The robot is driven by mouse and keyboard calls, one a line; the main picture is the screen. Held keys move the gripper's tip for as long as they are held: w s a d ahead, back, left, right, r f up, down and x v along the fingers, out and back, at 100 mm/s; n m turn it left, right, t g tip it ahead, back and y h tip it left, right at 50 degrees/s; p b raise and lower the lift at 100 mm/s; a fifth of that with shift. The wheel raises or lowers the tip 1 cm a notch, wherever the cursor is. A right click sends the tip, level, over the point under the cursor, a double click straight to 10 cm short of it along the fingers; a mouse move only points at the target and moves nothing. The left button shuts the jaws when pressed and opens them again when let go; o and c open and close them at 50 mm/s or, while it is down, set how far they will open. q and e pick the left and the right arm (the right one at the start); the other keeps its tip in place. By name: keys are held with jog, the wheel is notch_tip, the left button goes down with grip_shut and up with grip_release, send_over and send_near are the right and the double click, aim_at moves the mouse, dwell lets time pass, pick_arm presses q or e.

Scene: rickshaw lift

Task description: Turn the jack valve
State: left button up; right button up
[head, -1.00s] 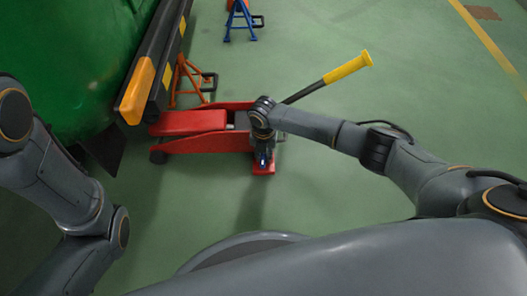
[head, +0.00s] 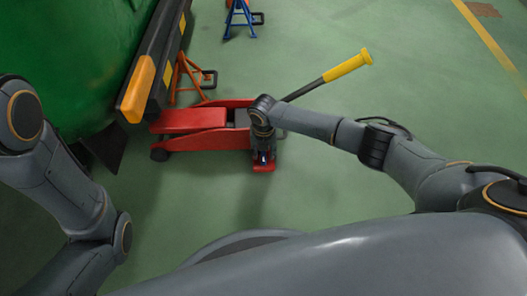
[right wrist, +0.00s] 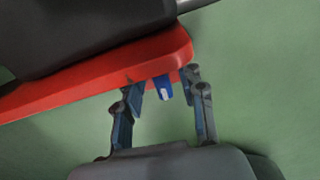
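The red floor jack (head: 190,121) stands on the green floor, with its yellow-tipped handle (head: 347,67) slanting up to the right. The blue jack valve (right wrist: 162,89) sticks out from the jack's red edge (right wrist: 110,75) in the right wrist view. My right gripper (right wrist: 163,86) is open, with one fingertip on each side of the valve. A gap shows between the valve and each finger; I see no clear contact. In the head view my right gripper (head: 263,157) is over the jack's near right end and hides the valve area. My left gripper is out of view.
A green vehicle body (head: 70,60) with a dark bumper and orange marker (head: 138,90) rises at left, beside the jack. An orange stand (head: 186,75) and a blue stand (head: 239,20) are behind. The floor to the right is clear.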

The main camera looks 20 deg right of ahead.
aim_at(263, 154)
jog(key=shift+r, duration=0.15)
notch_tip(263, 154, up, 12)
dwell(0.5)
dwell(0.4)
